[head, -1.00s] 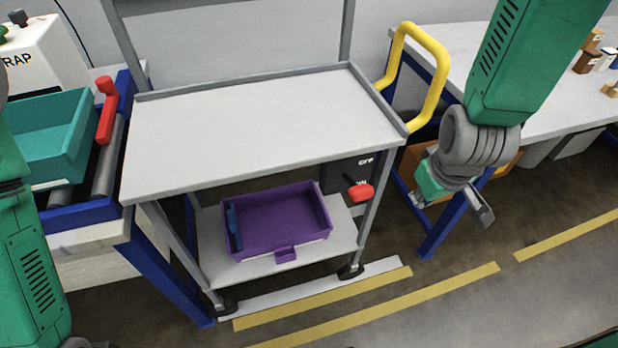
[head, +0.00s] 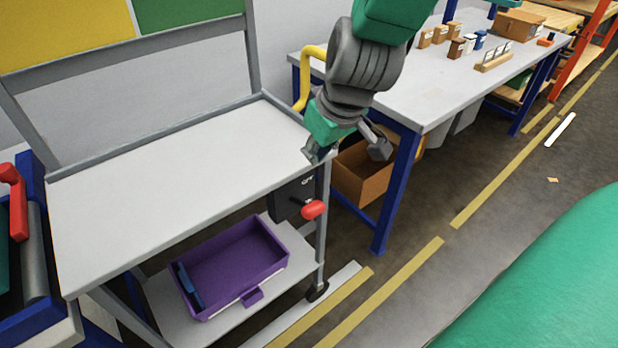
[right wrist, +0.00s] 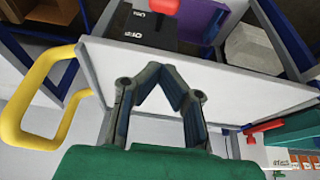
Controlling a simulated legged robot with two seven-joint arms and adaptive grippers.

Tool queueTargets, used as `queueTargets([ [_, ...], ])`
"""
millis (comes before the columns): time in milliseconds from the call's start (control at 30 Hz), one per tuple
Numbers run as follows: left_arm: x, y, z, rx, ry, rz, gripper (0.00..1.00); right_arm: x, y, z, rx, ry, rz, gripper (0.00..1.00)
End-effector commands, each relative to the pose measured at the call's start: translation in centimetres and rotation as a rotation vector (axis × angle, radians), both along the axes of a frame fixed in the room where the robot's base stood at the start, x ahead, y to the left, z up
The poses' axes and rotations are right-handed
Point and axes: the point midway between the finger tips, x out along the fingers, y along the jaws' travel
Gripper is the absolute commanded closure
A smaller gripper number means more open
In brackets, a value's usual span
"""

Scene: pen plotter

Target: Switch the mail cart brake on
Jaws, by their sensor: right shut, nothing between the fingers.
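The grey mail cart (head: 180,190) has a flat top and a lower shelf. A black brake box (head: 290,198) sits under its right end, with a red-knobbed lever (head: 313,209) sticking out and partly covered labels. I cannot tell for certain which label the lever points to. In the right wrist view the red knob (right wrist: 160,5) is cut by the top edge, beside the black box (right wrist: 135,32). My right gripper (head: 347,152) is shut and empty, above the knob by the cart's right front corner, apparently apart from it. My left gripper is out of view.
A purple bin (head: 235,265) lies on the cart's lower shelf. A yellow handle (head: 308,75) rises at the cart's right end. A workbench (head: 420,85) with a brown box (head: 362,172) below stands close on the right. Open floor lies in front.

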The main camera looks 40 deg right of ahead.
Motion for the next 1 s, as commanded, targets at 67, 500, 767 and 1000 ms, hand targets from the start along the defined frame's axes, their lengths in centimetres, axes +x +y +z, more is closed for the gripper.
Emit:
queueTargets([
  [67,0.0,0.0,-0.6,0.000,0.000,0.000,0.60,0.4,-0.1,-1.4,0.003,0.003,-0.002,1.00],
  [500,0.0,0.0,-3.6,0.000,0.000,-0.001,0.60,2.9,0.5,-9.8,0.000,0.004,-0.004,1.00],
  [767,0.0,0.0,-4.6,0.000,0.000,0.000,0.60,1.8,0.2,-12.1,0.000,0.002,-0.002,1.00],
  [1000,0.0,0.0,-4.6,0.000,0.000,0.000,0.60,1.6,0.2,-12.3,-0.002,0.001,-0.002,1.00],
])
